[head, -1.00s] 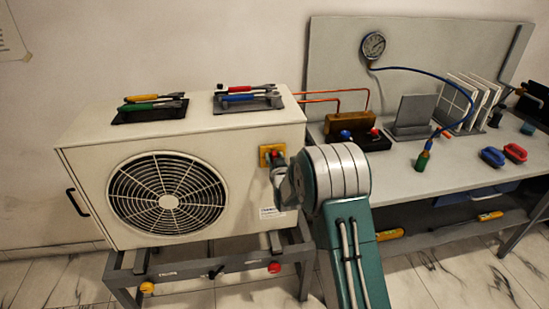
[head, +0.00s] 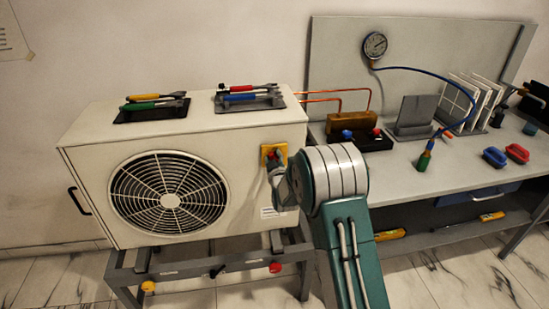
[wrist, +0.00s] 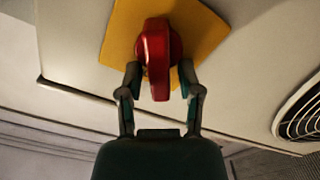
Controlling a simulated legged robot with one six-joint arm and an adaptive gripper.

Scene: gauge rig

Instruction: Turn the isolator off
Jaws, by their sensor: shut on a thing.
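The isolator is a red knob (wrist: 157,58) on a yellow plate (wrist: 196,32), fixed to the front right of the pale fan unit (head: 90,170). In the head view the plate (head: 281,149) shows, but my gripper (head: 275,168) and arm partly cover the knob. In the wrist view my gripper (wrist: 160,78) has its two fingers at either side of the knob's long grip, shut on it. The grip stands almost upright in that picture, while the plate looks tilted around it. Contact at the fingertips is partly hidden.
Two dark tool trays (head: 127,116) (head: 222,107) lie on top of the unit. Copper pipes (head: 343,91) run right to a grey bench (head: 395,170) with a gauge (head: 375,45) and blue hose. The unit's stand (head: 190,270) has coloured knobs.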

